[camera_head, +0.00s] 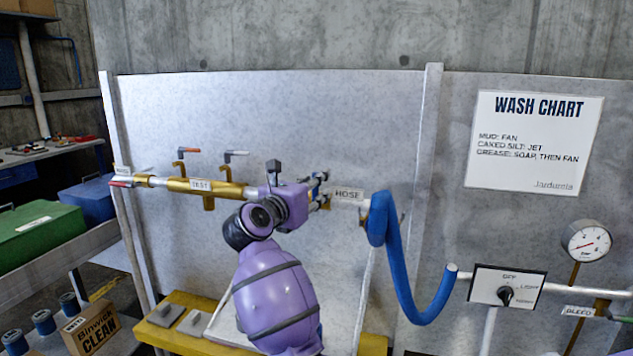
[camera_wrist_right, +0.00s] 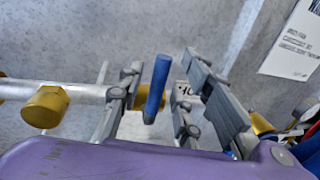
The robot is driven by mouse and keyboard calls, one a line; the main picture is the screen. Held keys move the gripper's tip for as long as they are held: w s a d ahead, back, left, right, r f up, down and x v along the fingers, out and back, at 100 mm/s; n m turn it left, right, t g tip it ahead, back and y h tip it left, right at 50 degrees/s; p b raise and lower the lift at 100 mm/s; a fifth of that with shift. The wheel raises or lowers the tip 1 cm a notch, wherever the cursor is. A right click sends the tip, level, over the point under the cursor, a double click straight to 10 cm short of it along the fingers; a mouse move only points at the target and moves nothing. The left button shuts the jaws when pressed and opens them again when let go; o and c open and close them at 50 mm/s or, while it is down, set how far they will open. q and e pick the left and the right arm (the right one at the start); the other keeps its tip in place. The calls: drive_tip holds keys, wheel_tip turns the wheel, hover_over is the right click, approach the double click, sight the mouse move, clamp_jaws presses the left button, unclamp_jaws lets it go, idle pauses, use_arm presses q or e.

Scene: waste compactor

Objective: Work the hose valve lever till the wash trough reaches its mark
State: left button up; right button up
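My right gripper (camera_head: 319,190) reaches up to the pipe beside the HOSE label (camera_head: 347,193). In the right wrist view, its grey fingers (camera_wrist_right: 158,95) stand apart on either side of a blue lever (camera_wrist_right: 157,84). Gaps show between the lever and both fingers. In the head view, my purple arm and wrist hide most of this lever. A pale trough (camera_head: 366,300) lies behind and below my arm, largely covered by it. I cannot make out its water level or mark. My left gripper is not in view.
A blue hose (camera_head: 378,215) hangs right of the HOSE label. A switch panel (camera_head: 490,284) and a gauge (camera_head: 587,241) are at right.

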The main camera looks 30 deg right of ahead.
drive_tip(key=shift+w+d, duration=0.4)
drive_tip(key=shift+d, duration=0.2)
clamp_jaws()
